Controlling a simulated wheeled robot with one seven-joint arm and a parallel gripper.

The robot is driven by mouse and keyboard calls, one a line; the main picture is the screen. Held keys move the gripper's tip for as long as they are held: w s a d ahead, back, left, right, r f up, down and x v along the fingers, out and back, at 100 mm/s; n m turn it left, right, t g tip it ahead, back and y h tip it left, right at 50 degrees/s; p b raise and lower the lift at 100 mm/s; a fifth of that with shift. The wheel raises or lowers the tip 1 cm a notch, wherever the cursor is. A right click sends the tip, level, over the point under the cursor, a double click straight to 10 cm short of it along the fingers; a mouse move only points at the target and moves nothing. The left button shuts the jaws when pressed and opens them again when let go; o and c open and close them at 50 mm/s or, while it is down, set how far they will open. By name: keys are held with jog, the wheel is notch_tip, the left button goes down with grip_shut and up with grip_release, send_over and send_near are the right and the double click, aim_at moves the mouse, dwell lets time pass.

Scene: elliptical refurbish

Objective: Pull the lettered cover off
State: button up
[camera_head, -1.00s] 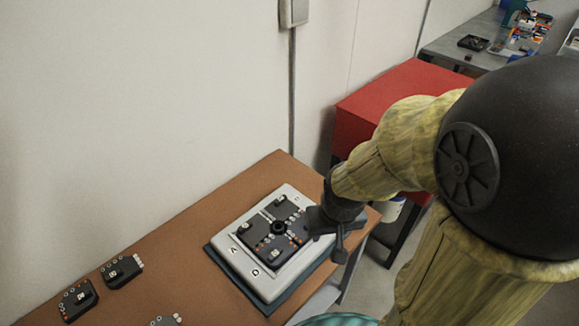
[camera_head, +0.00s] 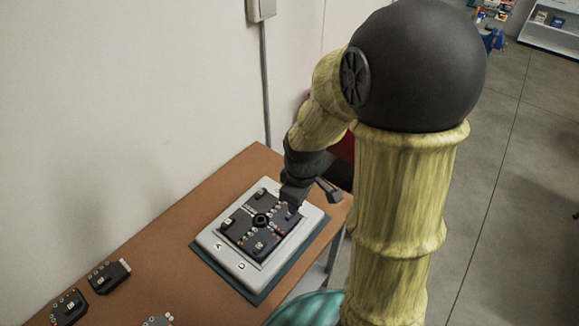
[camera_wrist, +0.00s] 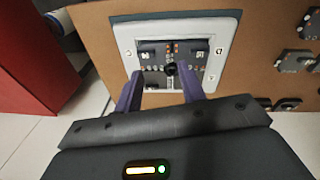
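The lettered cover (camera_head: 217,246) is a pale grey square frame with letters along its rim. It lies flat on a dark base (camera_head: 262,294) on the brown table. Inside it sit several dark modules (camera_head: 259,240) around a black central knob (camera_head: 262,220). The cover also shows in the wrist view (camera_wrist: 126,38), beyond my fingers. My gripper (camera_head: 291,207) is over the cover's right side in the head view. In the wrist view its two purple fingers (camera_wrist: 162,88) stand apart with nothing between them. Whether they touch the cover I cannot tell.
Loose dark modules (camera_head: 108,277) lie on the brown table (camera_head: 160,238) at the left. A pale wall (camera_head: 110,110) rises behind the table. A red cabinet (camera_wrist: 28,65) stands near the table. Open floor (camera_head: 500,220) lies to the right.

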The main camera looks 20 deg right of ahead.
aim_at(283, 217)
jog(key=w+n+g+p, duration=0.1)
jog(key=w+n+p, duration=0.4)
jog(key=w+n, duration=0.4)
jog(key=n, duration=0.7)
jog(key=shift+f+g, duration=0.3)
jog(key=shift+f, duration=0.1)
jog(key=shift+f, duration=0.1)
notch_tip(283, 217, down, 17)
jog(key=p, duration=0.4)
jog(key=shift+f, duration=0.1)
grip_shut()
dwell(1.4)
